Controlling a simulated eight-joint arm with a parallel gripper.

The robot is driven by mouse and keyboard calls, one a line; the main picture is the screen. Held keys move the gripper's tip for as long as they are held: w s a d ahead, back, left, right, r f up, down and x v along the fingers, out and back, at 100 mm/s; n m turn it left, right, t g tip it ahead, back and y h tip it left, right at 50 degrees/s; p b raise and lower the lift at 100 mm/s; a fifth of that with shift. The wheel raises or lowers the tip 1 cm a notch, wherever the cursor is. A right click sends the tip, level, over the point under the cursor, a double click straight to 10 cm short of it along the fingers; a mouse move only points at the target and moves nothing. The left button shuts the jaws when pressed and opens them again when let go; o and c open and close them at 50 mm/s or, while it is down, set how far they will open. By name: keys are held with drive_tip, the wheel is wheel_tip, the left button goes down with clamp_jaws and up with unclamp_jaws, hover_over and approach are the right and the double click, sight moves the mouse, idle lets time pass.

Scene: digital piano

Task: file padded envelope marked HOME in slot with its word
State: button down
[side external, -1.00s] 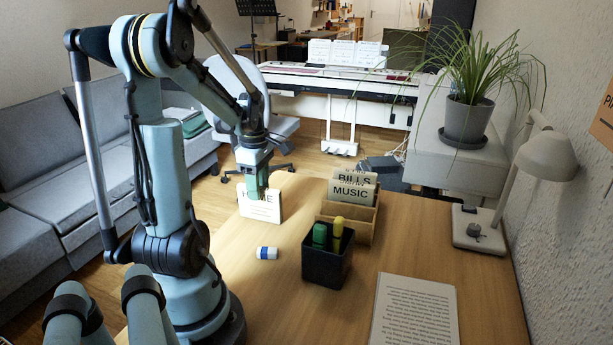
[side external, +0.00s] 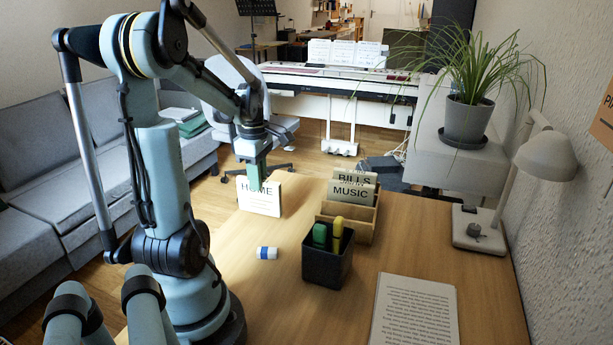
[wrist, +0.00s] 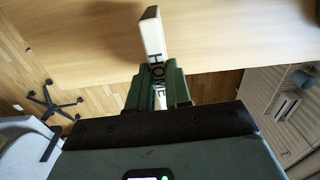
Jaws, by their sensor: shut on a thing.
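The white padded envelope marked HOME (side external: 262,204) is upright near the desk's far left edge. My gripper (side external: 257,183) is shut on its top edge from above. In the wrist view the green fingers (wrist: 157,88) pinch the envelope (wrist: 151,36), seen nearly edge-on, and cover part of its face. A wooden sorter (side external: 359,236) stands to the right on the desk. Envelopes marked BILLS (side external: 352,179) and MUSIC (side external: 350,194) stand in its back part, with one mostly hidden between them. Its front part looks empty. I cannot read any slot words.
A black pen cup (side external: 327,266) with green and yellow markers stands just in front of the sorter. A blue-and-white eraser (side external: 267,253) lies left of it. A printed sheet (side external: 414,312) and a lamp (side external: 478,231) are to the right. The desk between envelope and sorter is clear.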

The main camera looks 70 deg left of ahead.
drive_tip(key=shift+r, duration=4.5)
drive_tip(key=w+d+r, duration=0.1)
drive_tip(key=w+d, duration=1.2)
drive_tip(key=w, duration=0.4)
drive_tip(key=shift+s+d+f, duration=0.1)
drive_tip(key=shift+f, duration=4.95)
drive_tip(key=c, duration=1)
unclamp_jaws()
